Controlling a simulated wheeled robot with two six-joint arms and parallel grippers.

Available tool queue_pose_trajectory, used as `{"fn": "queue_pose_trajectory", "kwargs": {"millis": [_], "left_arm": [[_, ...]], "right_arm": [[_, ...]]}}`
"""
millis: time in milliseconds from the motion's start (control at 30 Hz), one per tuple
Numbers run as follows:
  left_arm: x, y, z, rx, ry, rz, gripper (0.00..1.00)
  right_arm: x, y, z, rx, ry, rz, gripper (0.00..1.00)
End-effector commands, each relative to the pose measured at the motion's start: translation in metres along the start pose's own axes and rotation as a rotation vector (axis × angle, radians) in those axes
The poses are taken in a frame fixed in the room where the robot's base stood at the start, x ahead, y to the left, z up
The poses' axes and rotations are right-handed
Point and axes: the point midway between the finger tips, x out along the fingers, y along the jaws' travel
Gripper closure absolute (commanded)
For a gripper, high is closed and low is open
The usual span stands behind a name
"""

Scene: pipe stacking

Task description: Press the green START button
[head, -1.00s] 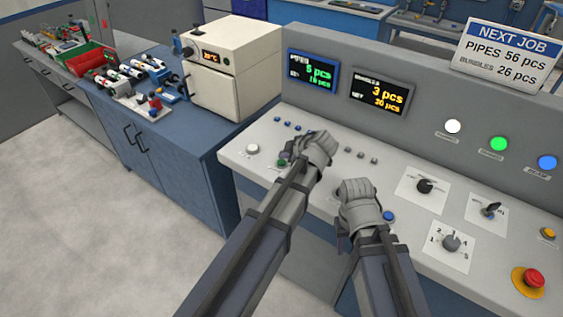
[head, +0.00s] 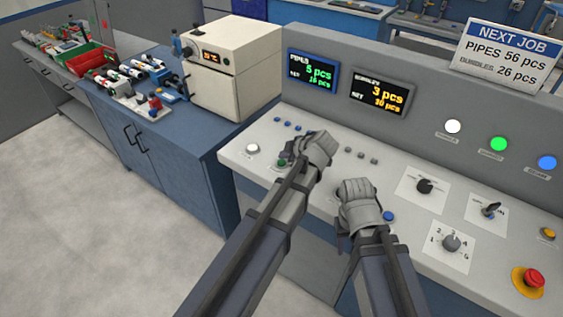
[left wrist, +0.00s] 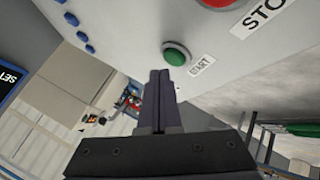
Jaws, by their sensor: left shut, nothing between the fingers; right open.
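The green START button (head: 281,163) sits on the sloped grey console, partly hidden by my left gripper in the head view. In the left wrist view the green button (left wrist: 176,54) has a grey collar, with a START label (left wrist: 201,66) beside it. My left gripper (head: 289,156) is shut and empty. Its fingertips (left wrist: 160,72) are right at the button's edge in the wrist view; I cannot tell whether they touch it. My right gripper (head: 342,238) is open over the console's front edge, and its fingers are mostly hidden by its own wrist.
A red button (left wrist: 218,2) shows by a STOP label. Knobs (head: 451,243) and a red emergency stop (head: 533,279) are at the right. Two displays (head: 313,72) stand behind.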

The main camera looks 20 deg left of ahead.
Motion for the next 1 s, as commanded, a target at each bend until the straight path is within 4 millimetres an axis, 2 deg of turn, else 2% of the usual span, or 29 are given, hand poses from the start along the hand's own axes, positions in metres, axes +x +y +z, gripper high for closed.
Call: {"fn": "queue_pose_trajectory", "kwargs": {"millis": [1000], "left_arm": [[0.0060, -0.0044, 0.0044, 0.000, 0.000, 0.000, 1.00]], "right_arm": [[0.0086, -0.0008, -0.0005, 0.000, 0.000, 0.000, 0.56]]}}
